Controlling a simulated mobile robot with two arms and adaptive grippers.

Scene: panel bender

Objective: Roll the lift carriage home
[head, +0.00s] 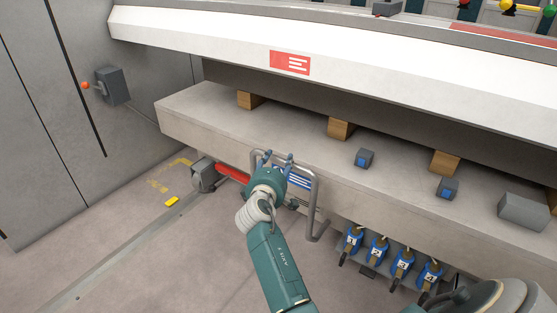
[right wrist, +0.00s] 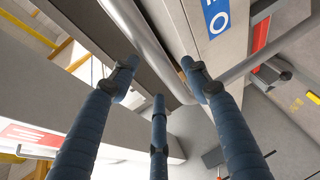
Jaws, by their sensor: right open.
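The lift carriage shows only in part at the front of the long grey bed; I take it to be the piece with a blue and white label (head: 294,178) and a grey tubular handle (head: 316,203). My right gripper (head: 277,157) is at the handle's upper left part in the head view, its fingers spread. In the right wrist view the handle tube (right wrist: 143,35) passes between the spread fingers (right wrist: 158,75), which are not closed on it. Whether a finger touches the tube I cannot tell. My arm hides part of the carriage. My left gripper is not in view.
A red bar (head: 232,173) and a grey block (head: 204,177) are left of the handle, by a floor rail (head: 130,246). The floor at left is mostly clear, with a yellow piece (head: 172,201).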

